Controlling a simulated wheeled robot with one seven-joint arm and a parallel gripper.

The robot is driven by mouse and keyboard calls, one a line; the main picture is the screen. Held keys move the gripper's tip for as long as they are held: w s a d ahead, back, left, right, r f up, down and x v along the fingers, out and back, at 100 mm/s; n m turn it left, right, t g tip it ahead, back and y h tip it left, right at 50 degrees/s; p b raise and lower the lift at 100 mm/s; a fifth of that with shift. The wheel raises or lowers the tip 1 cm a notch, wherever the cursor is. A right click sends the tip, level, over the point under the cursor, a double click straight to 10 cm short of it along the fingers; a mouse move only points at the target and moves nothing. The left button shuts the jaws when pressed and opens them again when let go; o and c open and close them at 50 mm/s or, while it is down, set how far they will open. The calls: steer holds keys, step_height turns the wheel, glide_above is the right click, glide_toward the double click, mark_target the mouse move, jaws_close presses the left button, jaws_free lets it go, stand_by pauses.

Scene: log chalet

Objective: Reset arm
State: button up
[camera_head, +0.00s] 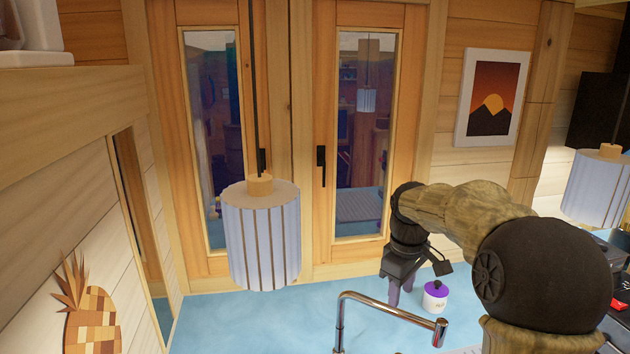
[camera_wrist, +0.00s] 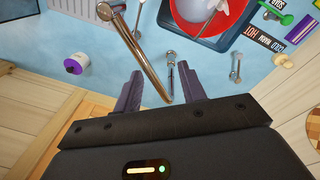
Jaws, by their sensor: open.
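My arm reaches out from the lower right of the head view and bends down over a blue counter (camera_head: 230,320). My gripper (camera_head: 400,292) hangs at its end, pointing down, just left of a small white jar with a purple lid (camera_head: 435,297). In the wrist view my gripper (camera_wrist: 160,88) shows two dark purple fingers spread apart with nothing held between them. The jar (camera_wrist: 77,63) stands apart from the fingers, to their upper left. A chrome faucet (camera_wrist: 138,50) passes across the space between the fingers in that view; whether it touches them I cannot tell.
The faucet (camera_head: 390,310) rises in front of my gripper. A pendant lamp (camera_head: 262,235) hangs left of it, another (camera_head: 597,187) at right. In the wrist view a red bowl (camera_wrist: 250,12) sits in a dark tray, with small utensils nearby. The counter's left part is clear.

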steer(key=s+a+f+m+t+b, duration=0.1)
steer(key=s+a+f+m+b, duration=0.2)
steer(key=s+f+m, duration=0.5)
steer(key=s+f+b, duration=0.1)
steer(key=s+f, duration=0.8)
steer(key=s, duration=0.2)
steer(key=shift+s+a+f+m+t, duration=0.2)
steer(key=shift+f+m+t, duration=0.1)
steer(key=shift+m, duration=0.1)
